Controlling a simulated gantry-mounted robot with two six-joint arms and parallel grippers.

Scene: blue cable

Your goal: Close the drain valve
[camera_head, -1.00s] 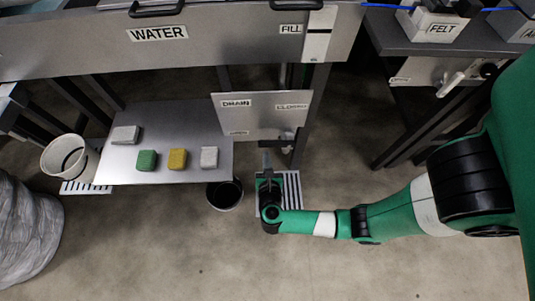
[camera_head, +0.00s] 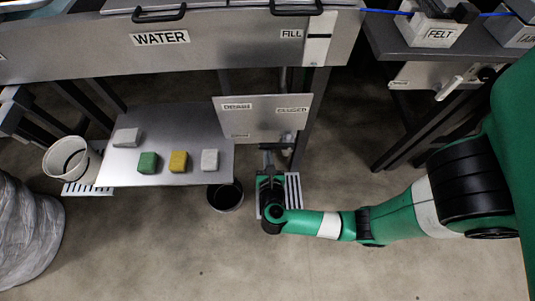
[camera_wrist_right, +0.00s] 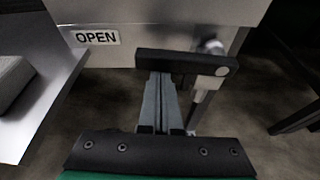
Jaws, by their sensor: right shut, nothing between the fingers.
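The drain valve has a dark bar handle (camera_wrist_right: 187,62), lying nearly level in the right wrist view, with its pivot at the right end. The bar points left, toward the side with the OPEN label (camera_wrist_right: 96,37). In the head view the handle (camera_head: 274,146) shows small under the grey drain panel (camera_head: 265,122), which also bears DRAIN and CLOSED labels. My right gripper (camera_wrist_right: 161,84) is shut and empty, its tips close below the handle; I cannot tell whether they touch it. It also shows in the head view (camera_head: 267,160). My left gripper is out of view.
A steel shelf (camera_head: 200,140) with green, yellow and grey blocks stands left of the panel. A dark bucket (camera_head: 225,196) and floor grate (camera_head: 293,190) are close to my right gripper. A white bucket (camera_head: 66,157) is at far left. Open floor lies in front.

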